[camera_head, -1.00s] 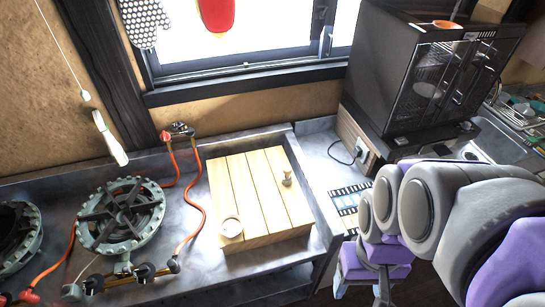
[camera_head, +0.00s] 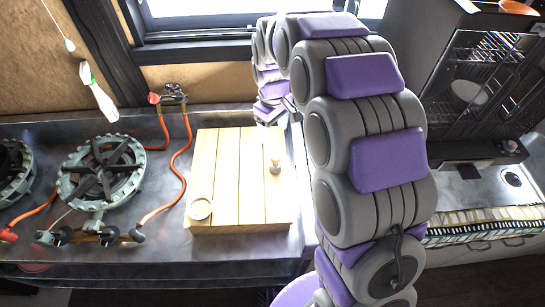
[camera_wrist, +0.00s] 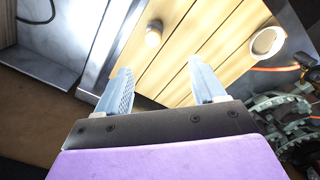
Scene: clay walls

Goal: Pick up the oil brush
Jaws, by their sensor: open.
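A small upright wooden peg-like piece (camera_head: 275,166), which may be the oil brush, stands on the right part of the slatted wooden board (camera_head: 228,165). In the wrist view it shows as a pale round knob (camera_wrist: 154,34), beyond and between my fingertips. My gripper (camera_wrist: 160,68) is open and empty, its two light-blue fingers apart above the board. In the head view my gripper (camera_head: 268,112) is near the board's back edge, partly hidden by my arm. Bristles cannot be made out.
A small round dish (camera_head: 200,209) sits at the board's front left corner. A gas burner (camera_head: 101,172) with an orange hose (camera_head: 178,160) stands to the left. A window is behind, and a dark glass-door cabinet (camera_head: 475,85) is at the right.

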